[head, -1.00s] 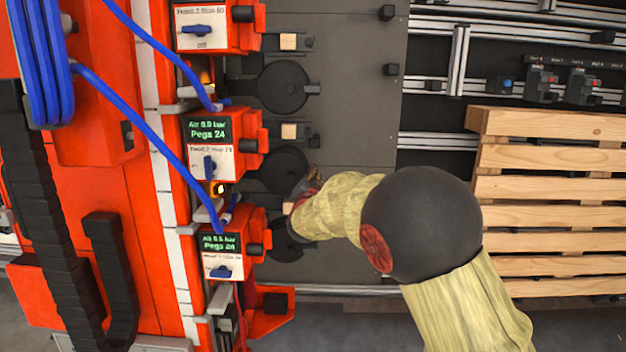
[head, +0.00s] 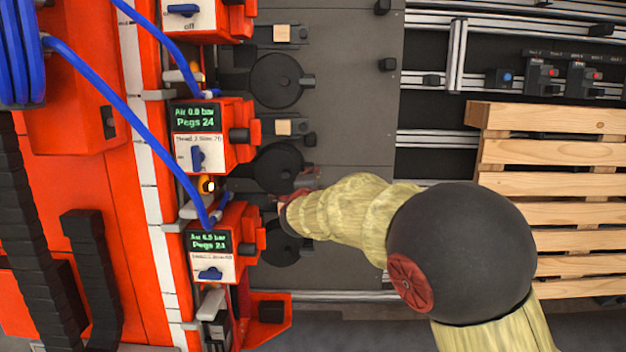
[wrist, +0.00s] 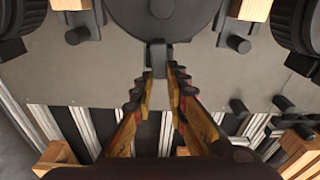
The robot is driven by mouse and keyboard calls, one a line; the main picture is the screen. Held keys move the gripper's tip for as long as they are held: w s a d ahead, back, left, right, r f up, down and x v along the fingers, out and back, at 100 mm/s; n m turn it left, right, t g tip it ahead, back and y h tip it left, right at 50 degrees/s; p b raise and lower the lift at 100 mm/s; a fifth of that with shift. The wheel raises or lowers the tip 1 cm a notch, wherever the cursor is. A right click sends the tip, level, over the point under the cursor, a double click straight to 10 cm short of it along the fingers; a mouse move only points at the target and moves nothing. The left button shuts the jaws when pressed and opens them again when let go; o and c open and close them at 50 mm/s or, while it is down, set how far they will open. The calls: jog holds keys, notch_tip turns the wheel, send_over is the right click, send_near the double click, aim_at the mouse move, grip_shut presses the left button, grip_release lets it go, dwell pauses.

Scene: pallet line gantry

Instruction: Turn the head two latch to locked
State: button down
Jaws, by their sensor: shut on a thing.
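The head two latch is a dark round disc (head: 275,168) on the grey panel, the middle of three in the head view, beside the box labelled Head 2. In the wrist view the disc (wrist: 165,15) is at the top, with a short dark tab (wrist: 157,53) pointing down toward me. My gripper (wrist: 160,76) has its ribbed fingers on both sides of that tab and is shut on it. In the head view my gripper (head: 300,192) is at the disc's lower right edge and partly hidden by my arm. The latch's markings are not readable.
Similar discs sit above (head: 276,80) and below (head: 280,252), each close by. Orange boxes with displays (head: 203,135) and blue hoses stand to the left. A wooden pallet (head: 550,180) is at the right. Small dark pegs and wooden blocks (head: 283,127) stick out of the panel.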

jog(key=shift+f+m, duration=0.2)
jog(key=shift+m, duration=0.3)
jog(key=shift+s+b, duration=0.1)
jog(key=shift+b, duration=0.2)
jog(key=c, duration=1.8)
grip_release()
jog(key=shift+o, duration=0.2)
jog(key=shift+r, duration=0.1)
jog(key=v, duration=1.2)
jog(key=shift+r, duration=0.1)
